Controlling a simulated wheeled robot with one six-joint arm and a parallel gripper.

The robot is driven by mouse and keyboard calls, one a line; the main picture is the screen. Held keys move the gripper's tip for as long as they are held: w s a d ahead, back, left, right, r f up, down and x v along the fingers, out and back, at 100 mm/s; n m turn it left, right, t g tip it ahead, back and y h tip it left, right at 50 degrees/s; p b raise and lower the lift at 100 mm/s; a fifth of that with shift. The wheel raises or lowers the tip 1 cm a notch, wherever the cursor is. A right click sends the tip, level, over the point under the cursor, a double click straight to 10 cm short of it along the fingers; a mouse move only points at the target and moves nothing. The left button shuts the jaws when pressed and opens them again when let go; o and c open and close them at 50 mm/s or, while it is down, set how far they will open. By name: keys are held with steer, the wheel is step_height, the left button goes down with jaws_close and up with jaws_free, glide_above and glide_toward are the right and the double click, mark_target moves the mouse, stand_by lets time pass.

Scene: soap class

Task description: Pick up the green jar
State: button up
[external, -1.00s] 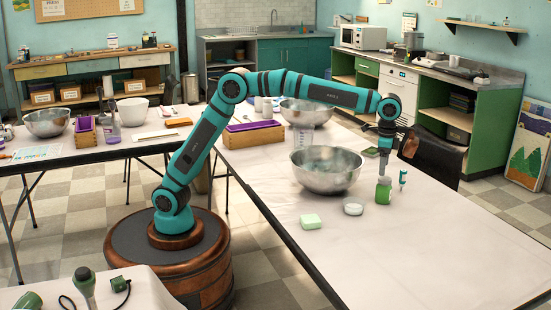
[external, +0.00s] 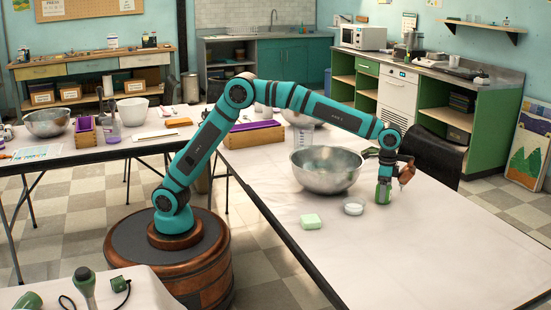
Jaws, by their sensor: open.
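The green jar (external: 383,191) stands upright on the pale table, to the right of the large metal bowl. My gripper (external: 384,181) is open and lowered over the jar from above. Its fingers appear to be around the jar's upper part, which they partly hide. I cannot tell whether the fingers touch the jar.
The metal bowl (external: 326,173) is close on the left. A small clear dish (external: 354,206) and a light green soap block (external: 311,222) lie to the front left. The table (external: 430,250) is clear at the front right.

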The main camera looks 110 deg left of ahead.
steer(key=shift+f, duration=0.1)
steer(key=c, duration=1.2)
